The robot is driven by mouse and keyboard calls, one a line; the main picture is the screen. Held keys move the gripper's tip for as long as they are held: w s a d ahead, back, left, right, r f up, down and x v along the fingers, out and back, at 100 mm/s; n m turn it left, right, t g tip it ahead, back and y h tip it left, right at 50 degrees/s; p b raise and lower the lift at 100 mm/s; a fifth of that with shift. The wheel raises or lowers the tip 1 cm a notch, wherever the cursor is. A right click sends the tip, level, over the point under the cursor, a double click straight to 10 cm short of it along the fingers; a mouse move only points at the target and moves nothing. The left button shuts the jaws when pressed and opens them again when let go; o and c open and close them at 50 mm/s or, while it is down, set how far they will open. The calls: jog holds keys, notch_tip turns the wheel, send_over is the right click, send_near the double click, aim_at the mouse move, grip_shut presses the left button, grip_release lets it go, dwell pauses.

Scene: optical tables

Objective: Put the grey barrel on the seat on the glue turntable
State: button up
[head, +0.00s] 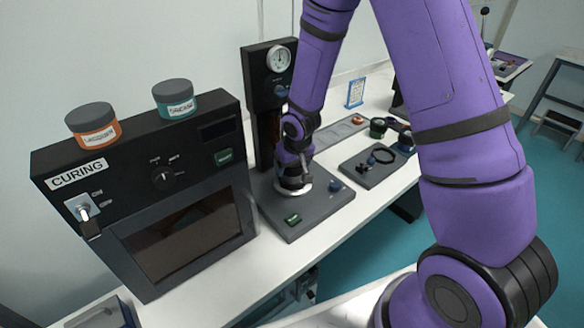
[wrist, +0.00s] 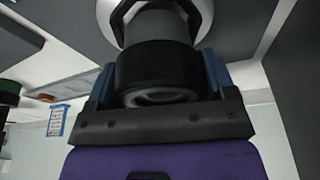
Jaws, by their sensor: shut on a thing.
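My gripper (head: 295,172) is low over the round silver plate (head: 306,187) on the dark grey base (head: 318,214), which I take for the glue turntable. In the wrist view, my gripper (wrist: 160,80) has its blue fingers shut on the sides of a wide black band. A grey cylinder (wrist: 155,25) continues from that band towards the pale plate (wrist: 202,12); together they look like the grey barrel. The cylinder's end is at or very near the plate. I cannot tell whether it touches, and the seat is hidden beneath it.
A black column with a dial gauge (head: 279,58) stands close behind my gripper. The curing oven (head: 150,190) with two jars on top is at left. A tray with a black ring (head: 378,162) lies to the right. Bare white bench (head: 345,232) shows in front.

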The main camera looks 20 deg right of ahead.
jog(key=shift+f, duration=0.5)
jog(key=o, duration=1)
jog(key=shift+f, duration=0.15)
jog(key=shift+o, duration=0.2)
jog(key=v, duration=1.2)
jog(key=shift+s+d+r, duration=0.1)
jog(key=shift+r, duration=0.3)
jog(key=s+d+r+m+t+h, duration=0.1)
jog(key=s+d+r, duration=0.2)
jog(key=s+r, duration=0.7)
jog(key=s+d+r+t, duration=0.1)
jog(key=s+d+r, duration=0.2)
jog(key=s+r, duration=1.15)
jog(key=s, duration=0.1)
jog(key=shift+s+r+y, duration=0.15)
jog(key=shift+s+y, duration=0.15)
jog(key=shift+s, duration=0.1)
